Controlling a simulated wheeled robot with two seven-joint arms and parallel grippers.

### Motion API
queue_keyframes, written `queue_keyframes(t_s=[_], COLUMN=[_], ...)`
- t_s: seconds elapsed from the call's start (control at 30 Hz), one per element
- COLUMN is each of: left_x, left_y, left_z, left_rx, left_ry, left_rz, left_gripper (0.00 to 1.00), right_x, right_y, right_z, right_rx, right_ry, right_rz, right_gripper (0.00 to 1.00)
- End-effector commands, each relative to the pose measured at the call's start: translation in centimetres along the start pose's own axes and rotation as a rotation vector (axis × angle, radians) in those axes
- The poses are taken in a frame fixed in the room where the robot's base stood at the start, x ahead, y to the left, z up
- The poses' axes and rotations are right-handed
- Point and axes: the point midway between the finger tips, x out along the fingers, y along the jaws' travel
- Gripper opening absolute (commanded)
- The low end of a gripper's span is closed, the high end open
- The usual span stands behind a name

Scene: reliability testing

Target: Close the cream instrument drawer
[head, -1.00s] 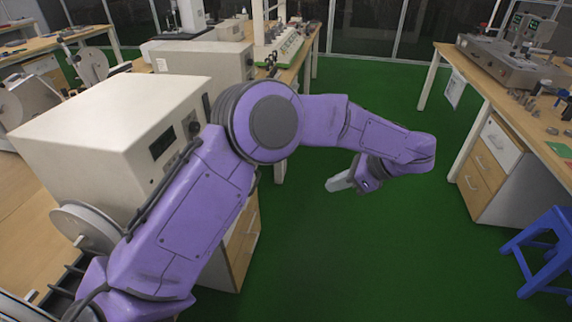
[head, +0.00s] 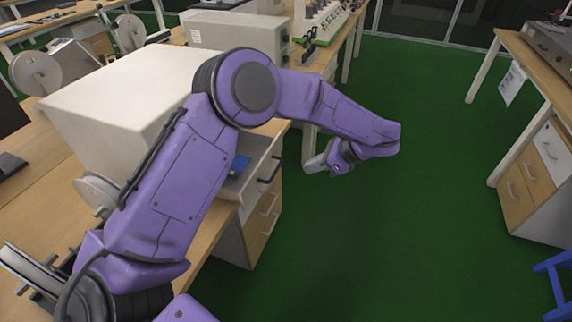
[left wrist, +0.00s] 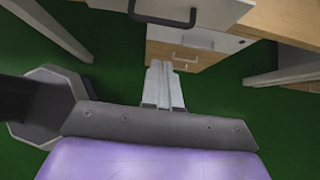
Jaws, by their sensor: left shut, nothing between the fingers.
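The cream instrument drawer (head: 259,186) stands pulled out of the cabinet under the left bench in the head view. It has a dark handle, and a blue item (head: 239,165) lies inside. My left arm hides part of the drawer. My left gripper (head: 316,163) is shut and empty, a short way in front of the drawer, to its right in the picture. In the left wrist view, the drawer's front (left wrist: 215,10) is at the top edge, beyond the shut fingers (left wrist: 163,82). I see no contact. My right gripper is not in view.
Wood-fronted drawers (head: 262,222) with handles sit below the cream one. A large cream box (head: 110,105) stands on the bench. Another bench with drawers (head: 530,175) and a blue stool (head: 556,285) are at the right. The green floor between is clear.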

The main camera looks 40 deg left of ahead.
Motion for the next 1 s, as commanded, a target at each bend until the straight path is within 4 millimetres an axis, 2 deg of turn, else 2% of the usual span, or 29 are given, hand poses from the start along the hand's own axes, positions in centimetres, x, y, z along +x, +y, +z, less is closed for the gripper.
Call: queue_keyframes(t_s=[0.2, 0.4, 0.6, 1.0], left_x=[4.7, 7.0, 7.8, 7.9], left_y=[0.1, 0.1, 0.1, -0.2], left_z=[0.3, 2.0, 2.3, 2.2], left_rx=[0.001, -0.002, -0.001, 0.003], left_ry=[0.001, 0.001, 0.001, 0.001], left_rz=[0.006, 0.002, 0.001, -0.006], left_gripper=[0.00, 0.00, 0.00, 0.00], right_x=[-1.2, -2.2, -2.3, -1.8], right_y=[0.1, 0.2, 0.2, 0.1], right_z=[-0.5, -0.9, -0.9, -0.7], right_rx=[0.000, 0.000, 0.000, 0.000], right_ry=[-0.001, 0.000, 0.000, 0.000], right_rz=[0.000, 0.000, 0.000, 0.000], right_gripper=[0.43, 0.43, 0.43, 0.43])
